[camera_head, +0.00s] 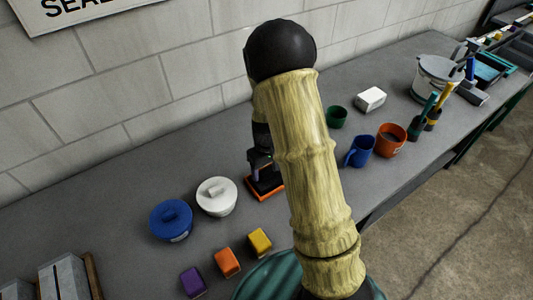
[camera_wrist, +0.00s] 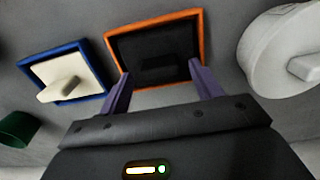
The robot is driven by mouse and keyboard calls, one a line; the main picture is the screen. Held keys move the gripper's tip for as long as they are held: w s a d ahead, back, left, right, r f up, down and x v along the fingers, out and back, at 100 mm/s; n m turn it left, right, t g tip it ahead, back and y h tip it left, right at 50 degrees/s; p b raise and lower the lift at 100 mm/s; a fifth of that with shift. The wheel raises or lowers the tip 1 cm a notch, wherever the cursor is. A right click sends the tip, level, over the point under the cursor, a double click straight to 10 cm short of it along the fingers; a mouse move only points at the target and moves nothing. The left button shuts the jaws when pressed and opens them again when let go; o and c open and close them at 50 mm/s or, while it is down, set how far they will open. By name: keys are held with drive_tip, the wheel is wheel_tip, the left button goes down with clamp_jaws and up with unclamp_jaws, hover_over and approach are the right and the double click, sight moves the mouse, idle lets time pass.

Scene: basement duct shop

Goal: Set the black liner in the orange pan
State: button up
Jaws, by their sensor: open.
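The orange pan (camera_head: 268,194) sits on the grey bench; in the wrist view its orange rim (camera_wrist: 201,40) shows around the black liner (camera_wrist: 150,42). The liner lies inside the rim, with a dark block-like grip on it. I cannot tell if it is fully flat. My gripper (camera_wrist: 161,72) is open, its purple fingers apart on either side of the liner's grip at the pan's near edge. In the head view my gripper (camera_head: 262,168) is just above the pan, partly hidden by my arm.
A blue pan with a cream liner (camera_wrist: 62,76) is left of the orange pan in the wrist view. Small blocks (camera_head: 228,262), a blue mug (camera_head: 360,151) and an orange pot (camera_head: 391,140) are around.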

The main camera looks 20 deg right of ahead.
sight(267, 171)
wheel_tip(267, 171, up, 11)
drive_tip(key=b, duration=0.1)
idle(0.7)
drive_tip(key=s+r+m+t, duration=0.2)
drive_tip(key=s+m, duration=0.1)
drive_tip(key=s, duration=1.1)
drive_tip(key=shift+s+r+m+t, duration=0.15)
drive_tip(key=shift+s+m+t, duration=0.05)
drive_tip(key=shift+m+t, duration=0.1)
